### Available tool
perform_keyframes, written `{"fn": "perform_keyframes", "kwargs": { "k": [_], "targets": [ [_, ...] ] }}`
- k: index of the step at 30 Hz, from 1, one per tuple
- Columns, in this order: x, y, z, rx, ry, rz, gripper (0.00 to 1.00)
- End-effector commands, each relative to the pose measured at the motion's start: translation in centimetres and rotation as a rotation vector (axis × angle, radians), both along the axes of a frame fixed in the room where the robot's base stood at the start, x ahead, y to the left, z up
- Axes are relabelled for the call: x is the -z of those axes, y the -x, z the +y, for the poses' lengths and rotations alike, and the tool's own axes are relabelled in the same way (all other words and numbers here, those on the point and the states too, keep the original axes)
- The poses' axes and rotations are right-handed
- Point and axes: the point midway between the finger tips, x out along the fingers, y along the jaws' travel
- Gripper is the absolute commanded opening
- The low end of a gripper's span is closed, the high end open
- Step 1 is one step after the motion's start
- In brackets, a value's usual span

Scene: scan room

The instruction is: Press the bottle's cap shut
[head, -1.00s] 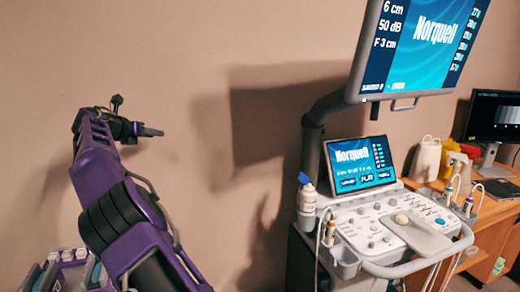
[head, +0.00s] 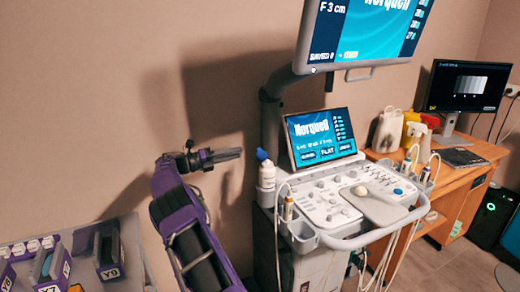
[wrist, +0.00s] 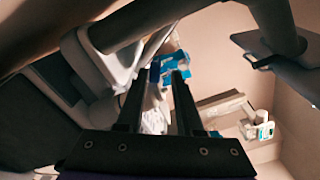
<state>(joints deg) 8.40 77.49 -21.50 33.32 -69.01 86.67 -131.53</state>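The white bottle (head: 267,175) stands upright in a holder at the left edge of the ultrasound console. Its blue cap (head: 262,155) sits tilted on top, leaning to the left. My gripper (head: 241,153) is just left of the cap at about its height in the picture, pointing right, with a small gap of wall between them. In the wrist view my gripper (wrist: 160,74) has its two fingers apart with nothing held between them. A dark blue patch near the fingertips there may be the cap; I cannot tell for sure.
A probe (head: 288,208) hangs in front. Labelled bins (head: 108,258) are lower left.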

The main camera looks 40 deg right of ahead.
Motion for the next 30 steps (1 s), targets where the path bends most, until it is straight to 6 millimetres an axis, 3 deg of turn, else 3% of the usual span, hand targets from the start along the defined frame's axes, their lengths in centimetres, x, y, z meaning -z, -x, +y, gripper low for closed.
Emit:
{"fn": "perform_keyframes", "kwargs": {
  "k": [9, 15, 28, 30],
  "targets": [
    [0.1, 2.1, -6.6, 0.001, -0.001, -0.002, 0.36],
    [0.1, 2.8, -9.2, 0.0, -0.002, -0.002, 0.36],
    [0.0, 3.0, -10.1, -0.003, 0.0, -0.002, 0.36],
    [0.0, 3.1, -10.1, -0.002, -0.001, -0.002, 0.23]
  ]
}}
